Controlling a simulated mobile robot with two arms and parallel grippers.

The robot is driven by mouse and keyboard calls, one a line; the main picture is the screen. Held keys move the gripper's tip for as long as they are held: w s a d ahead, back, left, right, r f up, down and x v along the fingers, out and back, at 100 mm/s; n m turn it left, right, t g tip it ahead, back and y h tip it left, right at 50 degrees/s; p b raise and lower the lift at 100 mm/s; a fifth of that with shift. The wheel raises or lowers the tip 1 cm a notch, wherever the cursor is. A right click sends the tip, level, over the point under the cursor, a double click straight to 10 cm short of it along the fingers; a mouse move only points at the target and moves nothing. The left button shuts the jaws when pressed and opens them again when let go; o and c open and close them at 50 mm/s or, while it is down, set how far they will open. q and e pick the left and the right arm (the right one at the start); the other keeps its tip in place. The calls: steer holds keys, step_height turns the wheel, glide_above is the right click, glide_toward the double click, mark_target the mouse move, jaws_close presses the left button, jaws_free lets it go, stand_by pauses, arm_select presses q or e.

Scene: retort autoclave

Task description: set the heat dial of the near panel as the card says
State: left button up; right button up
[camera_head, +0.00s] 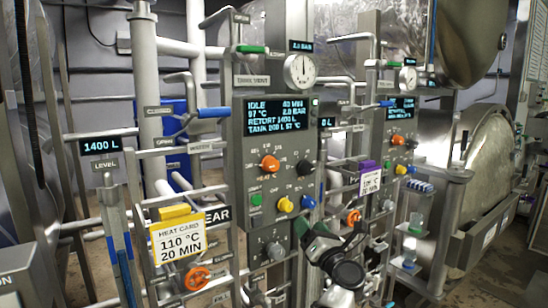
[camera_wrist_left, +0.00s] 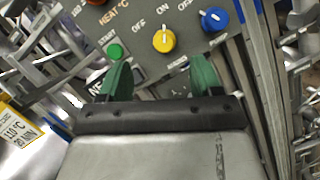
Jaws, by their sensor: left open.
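The near panel (camera_head: 275,135) carries an orange heat dial (camera_head: 269,163); its pointer setting is too small to read. In the left wrist view only the dial's lower edge (camera_wrist_left: 97,2) shows, above the "HEAT °C" label. The yellow-topped heat card (camera_head: 178,241) hangs at lower left and reads 110 °C, 20 MIN; it also shows at the left wrist view's left edge (camera_wrist_left: 18,132). My left gripper (camera_head: 311,231), with green fingertips, is open and empty, below and right of the dial. In the wrist view its fingertips (camera_wrist_left: 160,80) are below the yellow knob (camera_wrist_left: 164,40). My right gripper is not in view.
Beside the yellow knob are a green start button (camera_head: 256,200) and a blue knob (camera_head: 307,202). The display (camera_head: 278,115) reads IDLE, 40 MIN, 97 °C. A pressure gauge (camera_head: 301,70) sits above. Pipes and rails flank the panel. A farther panel (camera_head: 398,140) has another card (camera_head: 371,182).

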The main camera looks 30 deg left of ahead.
mark_target(275, 166)
arm_select(q)
steer(key=s+a+r+n+g+h+p, duration=0.1)
steer(key=s+r+n+g, duration=0.15)
steer(key=r+n, duration=0.35)
steer(key=s+a+r+n+g+h, duration=0.1)
steer(key=r+n+g, duration=0.3)
steer(key=r, duration=0.5)
steer(key=shift+n+t, duration=0.4)
steer(key=shift+t, duration=0.35)
steer(key=p+x, duration=0.5)
steer(key=x, duration=0.4)
steer(key=shift+w+a+r+p, duration=0.1)
steer(key=shift+w+a+p, duration=0.05)
steer(key=shift+a+p, duration=0.2)
steer(key=shift+w+a, duration=0.3)
steer(key=shift+a, duration=0.25)
steer(key=shift+f, duration=0.25)
steer(key=c, duration=0.9)
steer(key=shift+c, duration=0.2)
